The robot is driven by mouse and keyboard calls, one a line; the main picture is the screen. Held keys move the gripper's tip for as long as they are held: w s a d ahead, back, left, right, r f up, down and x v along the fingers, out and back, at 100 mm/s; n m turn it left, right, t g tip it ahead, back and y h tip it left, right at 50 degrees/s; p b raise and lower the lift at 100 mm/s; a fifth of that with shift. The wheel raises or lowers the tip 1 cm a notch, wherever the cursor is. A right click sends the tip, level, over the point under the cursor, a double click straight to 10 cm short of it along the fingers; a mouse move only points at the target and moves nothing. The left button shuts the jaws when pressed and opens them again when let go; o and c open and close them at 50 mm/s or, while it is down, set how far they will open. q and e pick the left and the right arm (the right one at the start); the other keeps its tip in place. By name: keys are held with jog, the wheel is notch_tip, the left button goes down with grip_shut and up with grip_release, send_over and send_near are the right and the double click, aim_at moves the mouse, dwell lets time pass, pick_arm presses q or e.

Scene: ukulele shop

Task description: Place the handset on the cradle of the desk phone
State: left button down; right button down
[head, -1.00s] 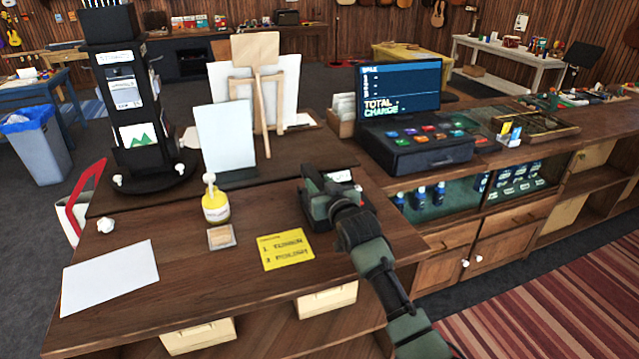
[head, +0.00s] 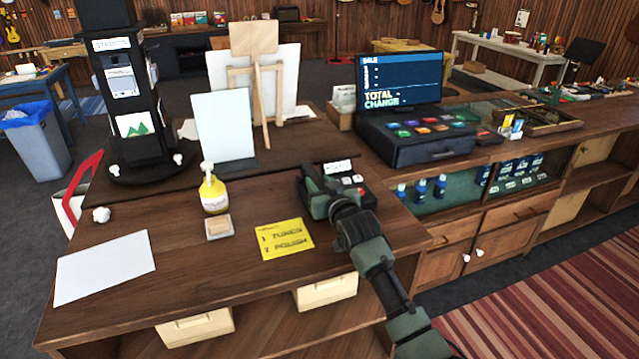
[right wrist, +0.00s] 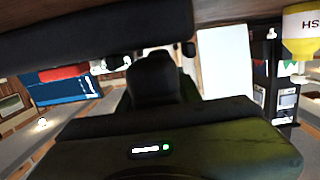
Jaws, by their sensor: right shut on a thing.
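The black desk phone (head: 357,183) sits on the wooden counter, with its keys and a white label showing at its right and back. My right gripper (head: 314,190) is low over the left side of the phone and hides that part, including the cradle. It is shut on the handset, a dark bar (right wrist: 95,32) across the top left of the right wrist view. In the head view the handset is mostly hidden by the gripper; I cannot tell whether it touches the cradle. My left gripper is not in view.
The cash register (head: 420,140) stands behind right. A white sheet (head: 105,267) lies at the front left.

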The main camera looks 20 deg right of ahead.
jog(key=shift+f, duration=0.3)
jog(key=c, duration=0.9)
grip_release()
jog(key=shift+s+f, duration=0.1)
